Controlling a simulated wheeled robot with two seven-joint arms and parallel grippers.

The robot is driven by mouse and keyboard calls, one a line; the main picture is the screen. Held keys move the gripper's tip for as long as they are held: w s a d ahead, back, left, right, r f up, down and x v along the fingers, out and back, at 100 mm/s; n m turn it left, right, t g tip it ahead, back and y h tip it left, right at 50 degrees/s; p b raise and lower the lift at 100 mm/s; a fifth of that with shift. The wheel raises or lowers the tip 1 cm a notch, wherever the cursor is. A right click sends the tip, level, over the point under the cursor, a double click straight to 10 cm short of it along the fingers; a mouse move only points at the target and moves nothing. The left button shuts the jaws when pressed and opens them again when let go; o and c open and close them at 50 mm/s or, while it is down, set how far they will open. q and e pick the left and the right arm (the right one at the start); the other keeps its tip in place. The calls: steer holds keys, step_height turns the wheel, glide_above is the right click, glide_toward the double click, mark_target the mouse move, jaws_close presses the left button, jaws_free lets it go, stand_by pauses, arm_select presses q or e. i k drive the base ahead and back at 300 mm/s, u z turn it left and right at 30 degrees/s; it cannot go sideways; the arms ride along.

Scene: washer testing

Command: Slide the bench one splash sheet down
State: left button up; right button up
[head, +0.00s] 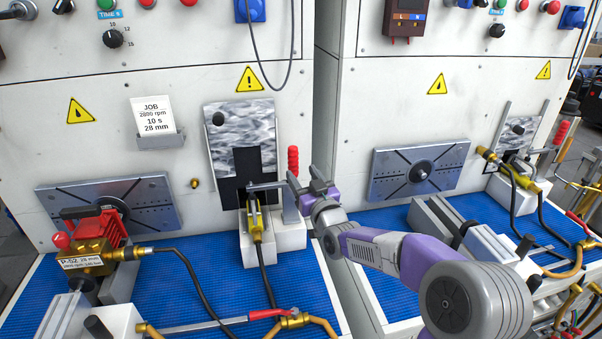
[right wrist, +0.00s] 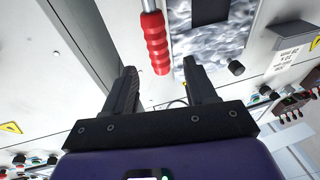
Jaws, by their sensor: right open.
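The bench one splash sheet (head: 233,122) is a mottled grey, upright plate against the left machine's front, with a black knob (head: 218,118) at its upper left and a dark notch low down. It also shows in the right wrist view (right wrist: 232,40), upside down. A red ribbed handle (head: 293,162) stands just right of the sheet, above a clamp bar (head: 266,186). My right gripper (head: 309,180) is open beside this handle. In the right wrist view, the handle (right wrist: 157,42) lies beyond the gap between my fingertips (right wrist: 160,68). My left gripper is out of view.
A brass pump (head: 88,258) with a red top sits at left on the blue mat (head: 190,290). A brass nozzle (head: 255,222) and hose stand below the sheet. A red-handled valve (head: 290,318) lies in front. Bench two at right has its own smaller-looking sheet (head: 512,135).

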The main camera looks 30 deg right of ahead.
mark_target(218, 118)
steer(key=k, duration=1)
